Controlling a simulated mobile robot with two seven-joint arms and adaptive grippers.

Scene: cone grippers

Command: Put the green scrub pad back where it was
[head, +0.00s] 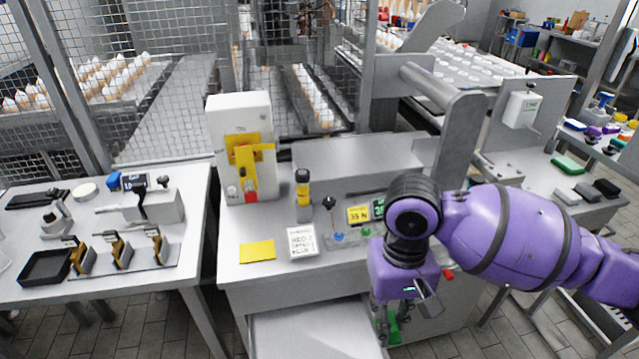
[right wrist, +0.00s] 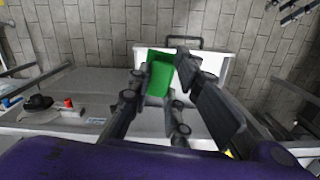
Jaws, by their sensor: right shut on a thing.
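My right gripper (head: 388,328) points down in front of the grey machine bench, at the end of the purple arm. It is shut on the green scrub pad (head: 394,324), which is mostly hidden by the fingers in the head view. In the right wrist view the pad (right wrist: 160,76) shows between the two dark fingers of the gripper (right wrist: 162,72), above a pale drawer. A similar green block (head: 568,163) lies on the right-hand side table. My left gripper is not in view.
An open pale drawer (head: 312,332) juts from the bench, left of my right gripper. On the bench are a yellow pad (head: 257,251), a white label card (head: 302,242) and a yellow-black bottle (head: 303,195). A left table (head: 185,240) holds a black tray (head: 45,267).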

